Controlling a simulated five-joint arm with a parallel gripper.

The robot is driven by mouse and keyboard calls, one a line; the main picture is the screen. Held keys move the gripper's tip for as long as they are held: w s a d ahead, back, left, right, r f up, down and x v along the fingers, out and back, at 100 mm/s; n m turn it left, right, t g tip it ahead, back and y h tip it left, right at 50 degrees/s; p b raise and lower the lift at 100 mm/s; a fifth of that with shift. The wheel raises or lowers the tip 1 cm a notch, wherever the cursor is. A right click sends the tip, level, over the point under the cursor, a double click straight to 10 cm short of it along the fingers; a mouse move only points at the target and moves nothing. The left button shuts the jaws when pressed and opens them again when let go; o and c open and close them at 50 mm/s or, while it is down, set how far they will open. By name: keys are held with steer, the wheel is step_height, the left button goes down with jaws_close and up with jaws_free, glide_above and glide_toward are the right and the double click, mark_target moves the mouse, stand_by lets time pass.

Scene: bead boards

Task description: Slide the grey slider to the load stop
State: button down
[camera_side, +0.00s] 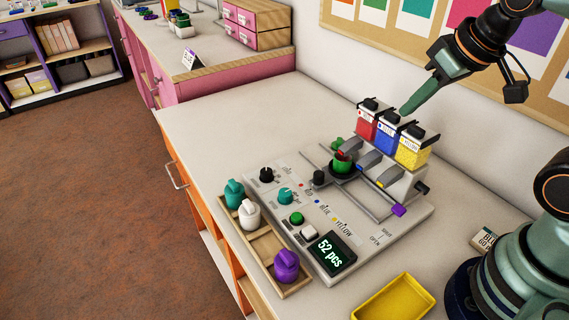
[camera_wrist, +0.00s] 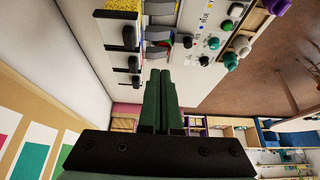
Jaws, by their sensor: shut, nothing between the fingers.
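The bead board (camera_side: 285,167) lies on the pale worktop. On it a grey rail frame (camera_side: 355,198) runs below the hoppers, with a dark knob (camera_side: 319,177) on its left side and a green cup (camera_side: 342,164) within it. I cannot tell for certain which grey part is the slider, and the load stop's mark is not readable. A purple end piece (camera_side: 398,210) sits at the frame's right. My gripper (camera_side: 404,112) is shut and empty, raised close by the hopper tops, apart from the rails. In the wrist view its fingers (camera_wrist: 160,74) point toward the board.
Red (camera_side: 366,124), blue (camera_side: 387,138) and yellow (camera_side: 411,150) bead hoppers stand at the board's back, above grey chutes. A wooden tray of pegs (camera_side: 264,245) lies left. A yellow tray (camera_side: 395,300) is in front. The worktop's back left is clear.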

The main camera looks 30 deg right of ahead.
stand_by(0.3)
steer(key=c, duration=0.9)
jaws_free()
steer(key=shift+w, duration=0.1)
steer(key=o, duration=0.3)
steer(key=shift+w+a, duration=0.15)
steer(key=shift+w, duration=0.05)
steer(key=m+g, duration=0.6)
steer(key=m, duration=0.3)
glide_above(319, 173)
step_height(319, 173, down, 9)
step_height(319, 173, down, 12)
steer(key=shift+r, duration=0.2)
jaws_close()
steer(key=shift+r, duration=0.1)
